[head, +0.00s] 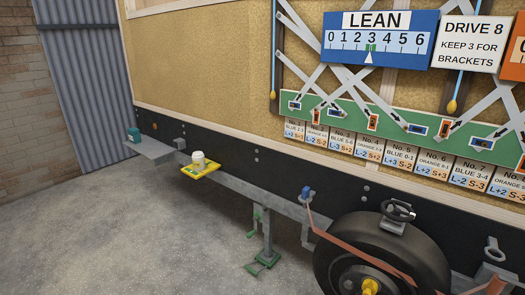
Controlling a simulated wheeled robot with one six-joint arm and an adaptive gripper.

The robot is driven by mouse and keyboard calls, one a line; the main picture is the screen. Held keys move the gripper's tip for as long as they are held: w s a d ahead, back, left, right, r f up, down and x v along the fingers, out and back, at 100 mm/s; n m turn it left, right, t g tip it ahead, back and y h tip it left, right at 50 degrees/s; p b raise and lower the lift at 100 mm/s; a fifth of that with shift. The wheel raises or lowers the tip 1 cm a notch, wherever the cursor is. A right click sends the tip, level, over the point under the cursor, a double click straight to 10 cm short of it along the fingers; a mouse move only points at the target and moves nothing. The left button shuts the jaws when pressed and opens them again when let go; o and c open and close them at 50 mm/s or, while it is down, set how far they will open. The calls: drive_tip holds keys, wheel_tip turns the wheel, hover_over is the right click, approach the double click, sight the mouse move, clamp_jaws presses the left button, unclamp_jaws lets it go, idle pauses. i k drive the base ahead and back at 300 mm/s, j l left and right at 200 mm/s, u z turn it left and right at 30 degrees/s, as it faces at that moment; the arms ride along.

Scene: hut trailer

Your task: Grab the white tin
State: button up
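The white tin (199,160) is a small, pale, upright cylinder. It stands on a yellow board or tray (212,170) at the trailer's side rail, left of the middle in the head view. The tin is small in the picture, so its label and lid details cannot be made out. My gripper is not in view.
The trailer's grey rail (240,187) runs along the black lower wall. A teal object (134,135) sits at its far left end. A green-footed jack stand (266,258) and a large wheel (385,262) stand to the right. Concrete floor (130,240) in front is clear.

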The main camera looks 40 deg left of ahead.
sight(198, 156)
drive_tip(key=u, duration=1.9)
drive_tip(key=i+j, duration=0.45)
drive_tip(key=i, duration=0.3)
drive_tip(key=i+j+z, duration=0.15)
drive_tip(key=i+j, duration=0.3)
drive_tip(key=i, duration=0.3)
drive_tip(key=i+j, duration=0.55)
drive_tip(key=i, duration=0.15)
drive_tip(key=i+j+z, duration=0.1)
drive_tip(key=i, duration=0.6)
